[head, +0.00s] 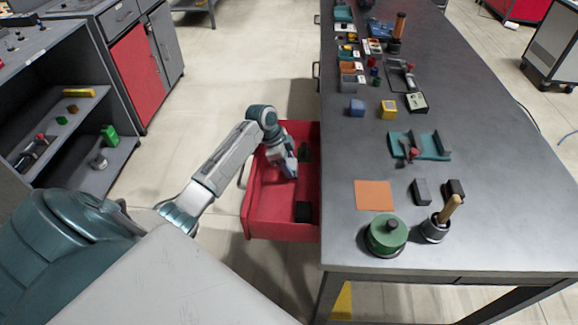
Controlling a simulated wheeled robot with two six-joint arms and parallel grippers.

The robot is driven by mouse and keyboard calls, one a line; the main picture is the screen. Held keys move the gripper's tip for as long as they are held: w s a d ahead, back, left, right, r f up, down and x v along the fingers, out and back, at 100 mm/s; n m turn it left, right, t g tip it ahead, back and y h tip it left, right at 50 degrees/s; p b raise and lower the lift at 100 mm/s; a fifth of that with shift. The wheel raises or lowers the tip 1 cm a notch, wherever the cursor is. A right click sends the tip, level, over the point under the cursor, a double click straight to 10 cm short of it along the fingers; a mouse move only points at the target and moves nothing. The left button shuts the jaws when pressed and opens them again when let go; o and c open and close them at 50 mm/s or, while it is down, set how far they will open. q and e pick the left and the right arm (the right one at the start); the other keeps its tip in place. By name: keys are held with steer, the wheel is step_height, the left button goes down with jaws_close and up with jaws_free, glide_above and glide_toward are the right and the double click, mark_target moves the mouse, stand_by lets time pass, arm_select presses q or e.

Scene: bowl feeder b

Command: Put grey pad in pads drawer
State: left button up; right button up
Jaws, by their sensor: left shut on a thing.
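My left gripper (289,169) is inside the open red drawer (262,218), pointing down near its far half. It is shut on a small bluish-grey thing, which I take as the grey pad; the fingers largely hide it, and I cannot tell whether it touches the drawer floor. A black block (303,212) lies in the drawer's near right corner, and a dark green block (304,152) lies beyond the gripper. My right gripper is not in view.
The dark table (480,130) borders the drawer on the right. On it are an orange sheet (374,195), a green round pot (386,236), a wooden-handled tool (440,220) and a teal holder (420,146). Shelves stand at left; the floor between is clear.

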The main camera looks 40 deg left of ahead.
arm_select(q)
steer(key=shift+f, duration=0.75)
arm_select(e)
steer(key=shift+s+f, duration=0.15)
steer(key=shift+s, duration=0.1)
arm_select(q)
steer(key=shift+f, duration=0.1)
steer(key=o, duration=1)
steer(key=shift+o, duration=0.7)
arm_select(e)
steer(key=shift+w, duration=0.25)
arm_select(q)
steer(key=shift+a+r, duration=0.1)
steer(key=shift+r, duration=0.2)
steer(key=b+v, duration=0.1)
steer(key=v, duration=1)
steer(key=shift+s+r, duration=0.15)
steer(key=shift+r, duration=0.15)
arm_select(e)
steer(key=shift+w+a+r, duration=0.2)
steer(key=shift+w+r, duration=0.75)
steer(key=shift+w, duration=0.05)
